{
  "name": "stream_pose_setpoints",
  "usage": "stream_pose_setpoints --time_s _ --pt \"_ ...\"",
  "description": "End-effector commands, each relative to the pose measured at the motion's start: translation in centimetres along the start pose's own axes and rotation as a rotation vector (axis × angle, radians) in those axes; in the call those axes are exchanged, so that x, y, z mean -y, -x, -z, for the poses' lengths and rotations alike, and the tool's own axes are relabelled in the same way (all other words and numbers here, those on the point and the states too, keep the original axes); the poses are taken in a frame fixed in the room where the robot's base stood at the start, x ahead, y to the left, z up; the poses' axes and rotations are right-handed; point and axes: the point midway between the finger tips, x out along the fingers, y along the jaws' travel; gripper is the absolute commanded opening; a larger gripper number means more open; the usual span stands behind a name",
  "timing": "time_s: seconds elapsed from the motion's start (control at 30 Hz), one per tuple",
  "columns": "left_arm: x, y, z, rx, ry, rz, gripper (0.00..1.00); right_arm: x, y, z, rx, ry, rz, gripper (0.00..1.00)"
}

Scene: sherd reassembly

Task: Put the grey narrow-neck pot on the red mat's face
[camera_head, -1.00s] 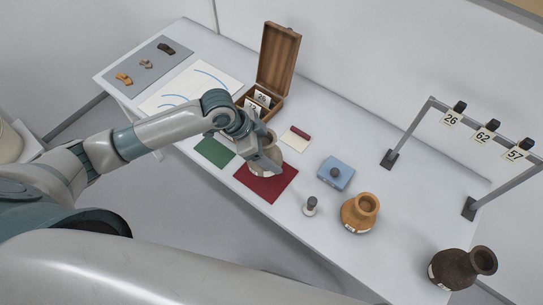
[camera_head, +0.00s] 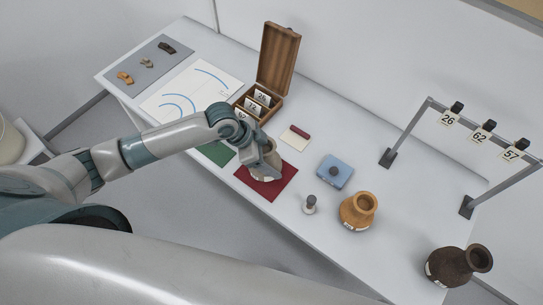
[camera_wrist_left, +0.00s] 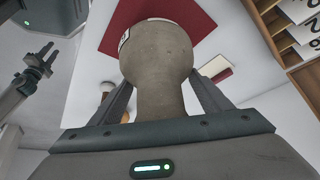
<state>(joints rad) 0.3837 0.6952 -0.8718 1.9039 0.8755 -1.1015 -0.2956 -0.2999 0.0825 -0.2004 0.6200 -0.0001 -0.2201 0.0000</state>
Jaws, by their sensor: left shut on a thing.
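The grey narrow-neck pot (camera_wrist_left: 157,55) is between the fingers of my left gripper (camera_wrist_left: 160,100), which is shut on its neck. Its rounded body points away from the wrist, and a pale label shows on its side. In the head view the pot (camera_head: 264,175) and my left gripper (camera_head: 266,157) are over the red mat (camera_head: 277,189), partly hiding it. The mat also shows behind the pot in the wrist view (camera_wrist_left: 195,18). I cannot tell whether the pot touches the mat.
A green mat (camera_head: 216,153) lies left of the red mat. An open wooden box (camera_head: 277,62) with number cards stands behind. To the right are a small grey-topped object (camera_head: 310,205), a blue pad (camera_head: 335,172), an orange pot (camera_head: 356,212), a dark pot (camera_head: 456,268) and a tag rack (camera_head: 430,100).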

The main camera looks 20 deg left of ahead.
Motion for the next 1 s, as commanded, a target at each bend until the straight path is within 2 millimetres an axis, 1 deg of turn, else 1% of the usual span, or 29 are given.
stream_pose_setpoints --time_s 0.13,0.17,0.2,0.23,0.53,0.67,0.77,0.87,1.0 --pt "0.1 -0.1 0.1 -0.003 0.000 0.001 0.09 0.1 -0.1 0.0 0.000 0.000 0.001 0.31" --pt "0.0 -0.2 -0.1 0.000 0.000 0.000 0.74 0.1 -0.1 0.0 0.000 0.000 0.001 0.31" --pt "0.0 -0.1 -0.1 0.000 0.000 0.000 0.83 0.1 0.0 0.0 0.000 -0.001 0.001 0.31" --pt "0.0 -0.1 -0.1 0.000 0.000 0.000 0.91 0.2 -0.1 0.0 0.000 -0.001 0.002 0.31" --pt "0.0 -0.1 -0.1 0.000 0.000 0.000 0.91 0.5 0.0 0.1 -0.001 -0.002 0.005 0.31" --pt "0.0 0.2 0.0 0.000 -0.001 0.001 0.91 0.5 -0.1 0.1 -0.001 -0.002 0.005 0.31" --pt "0.1 0.8 0.0 -0.001 -0.001 0.002 0.91 0.5 -0.3 0.1 -0.001 -0.002 0.005 0.31" --pt "0.1 1.9 -0.1 -0.001 0.000 0.002 0.91 0.5 -0.6 0.0 -0.001 -0.002 0.005 0.31" --pt "0.1 4.1 -0.1 -0.001 -0.001 0.003 0.91 0.4 -1.1 0.0 -0.001 -0.002 0.004 0.31"
